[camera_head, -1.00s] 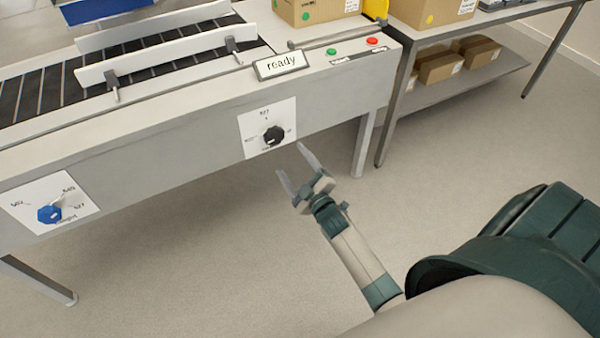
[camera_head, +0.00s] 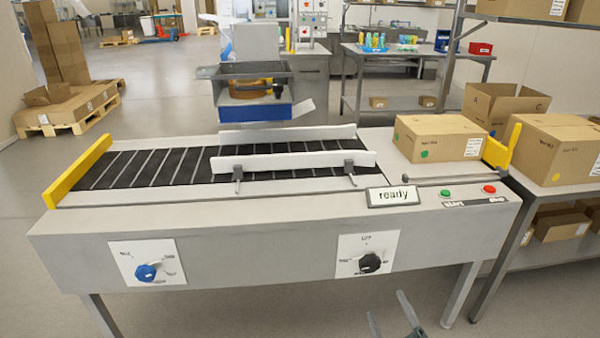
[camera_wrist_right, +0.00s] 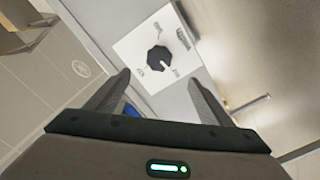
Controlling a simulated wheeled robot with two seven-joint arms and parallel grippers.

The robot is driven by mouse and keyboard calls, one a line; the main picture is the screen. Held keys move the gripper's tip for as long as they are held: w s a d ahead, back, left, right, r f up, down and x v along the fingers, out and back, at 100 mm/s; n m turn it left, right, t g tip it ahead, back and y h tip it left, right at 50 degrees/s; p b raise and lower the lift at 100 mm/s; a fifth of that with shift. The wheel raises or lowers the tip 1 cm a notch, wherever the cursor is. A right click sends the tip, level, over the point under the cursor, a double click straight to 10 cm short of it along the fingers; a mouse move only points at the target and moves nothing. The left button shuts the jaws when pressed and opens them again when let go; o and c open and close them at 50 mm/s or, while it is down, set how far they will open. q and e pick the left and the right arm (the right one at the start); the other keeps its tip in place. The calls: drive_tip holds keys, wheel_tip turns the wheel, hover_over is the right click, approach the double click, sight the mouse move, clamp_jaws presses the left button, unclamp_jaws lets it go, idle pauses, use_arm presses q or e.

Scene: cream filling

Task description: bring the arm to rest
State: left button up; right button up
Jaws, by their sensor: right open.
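My right gripper (camera_head: 392,318) is at the bottom edge of the head view, below the black knob (camera_head: 370,263) on the machine's front. Its two fingers are spread and hold nothing. In the right wrist view the open fingers (camera_wrist_right: 158,95) point toward the black knob (camera_wrist_right: 158,58) on its white plate, with a gap between. My right arm is mostly out of the head view. My left gripper is in neither view.
The grey conveyor machine (camera_head: 270,232) bears a blue knob (camera_head: 146,272), a "ready" sign (camera_head: 393,196), a green button (camera_head: 446,194) and a red button (camera_head: 489,189). A closed box (camera_head: 438,137) stands on it at the right. A shelf with boxes adjoins. Floor below is clear.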

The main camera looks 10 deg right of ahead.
drive_tip(key=s+a+f+m+g+y+p, duration=0.1)
drive_tip(key=s+a+f+m+g+p, duration=0.2)
drive_tip(key=s+f, duration=0.45)
drive_tip(key=s+a+f+m+g+p, duration=0.1)
drive_tip(key=s+a+f+g+p, duration=0.3)
drive_tip(key=f, duration=0.7)
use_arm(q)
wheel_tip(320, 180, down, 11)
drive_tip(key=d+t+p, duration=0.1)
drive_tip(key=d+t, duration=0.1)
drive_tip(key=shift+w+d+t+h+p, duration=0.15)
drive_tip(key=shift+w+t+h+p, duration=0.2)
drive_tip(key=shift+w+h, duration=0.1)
use_arm(e)
drive_tip(key=s+a+f+m+g, duration=0.1)
drive_tip(key=s+a+f, duration=0.3)
drive_tip(key=s, duration=0.5)
drive_tip(key=s+a+f+m+g+y, duration=0.1)
drive_tip(key=s+a+f+g, duration=0.3)
drive_tip(key=s, duration=0.6)
drive_tip(key=shift+f+m+g, duration=0.3)
drive_tip(key=shift+f, duration=0.55)
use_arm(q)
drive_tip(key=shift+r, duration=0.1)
